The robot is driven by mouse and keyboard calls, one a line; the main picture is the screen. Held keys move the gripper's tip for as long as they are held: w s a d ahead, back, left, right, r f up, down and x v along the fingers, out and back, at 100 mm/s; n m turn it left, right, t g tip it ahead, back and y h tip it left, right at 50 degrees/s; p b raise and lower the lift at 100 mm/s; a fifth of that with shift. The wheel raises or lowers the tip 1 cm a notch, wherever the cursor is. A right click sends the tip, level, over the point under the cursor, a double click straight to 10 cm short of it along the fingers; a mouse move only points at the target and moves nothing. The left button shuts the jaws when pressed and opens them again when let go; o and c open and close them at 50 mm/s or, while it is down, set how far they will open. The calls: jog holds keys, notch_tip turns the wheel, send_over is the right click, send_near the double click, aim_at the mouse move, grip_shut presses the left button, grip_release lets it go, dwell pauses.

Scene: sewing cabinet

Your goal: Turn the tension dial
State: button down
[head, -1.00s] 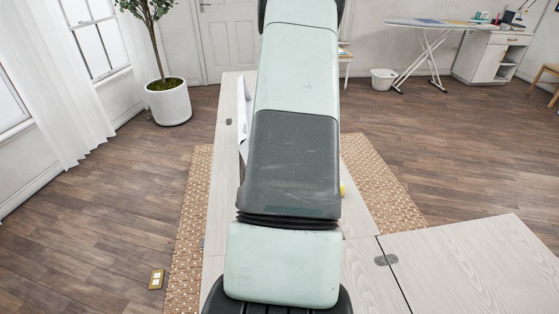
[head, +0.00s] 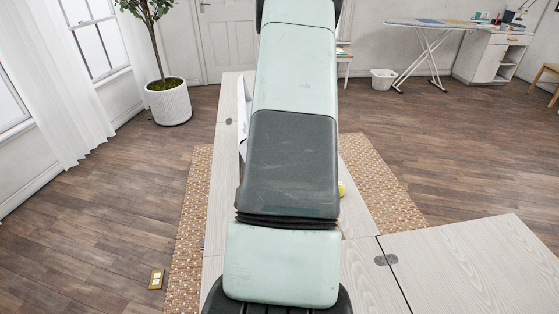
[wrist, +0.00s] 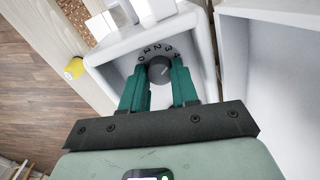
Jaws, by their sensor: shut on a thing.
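The tension dial (wrist: 159,69) is a dark grey round knob on a white machine face, seen in the wrist view. Numbers from 0 up to 4 curve above it. A light pointer line on the knob leans toward the upper right. My gripper (wrist: 160,78) has its two green fingers on either side of the dial, shut on it. In the head view my own arm hides the dial, the gripper and most of the white machine (head: 243,130), of which only a sliver shows at the left.
A yellow spool (wrist: 74,68) stands on the wooden cabinet top (head: 226,150) left of the machine in the wrist view. A white wall of the machine (wrist: 230,60) rises close on the right. A cabinet leaf (head: 470,260) extends to the right in the head view.

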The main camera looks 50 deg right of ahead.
jog(key=shift+n, duration=1)
jog(key=c, duration=1.1)
grip_release()
jog(key=shift+r, duration=0.1)
notch_tip(320, 180, up, 11)
jog(key=shift+f, duration=0.15)
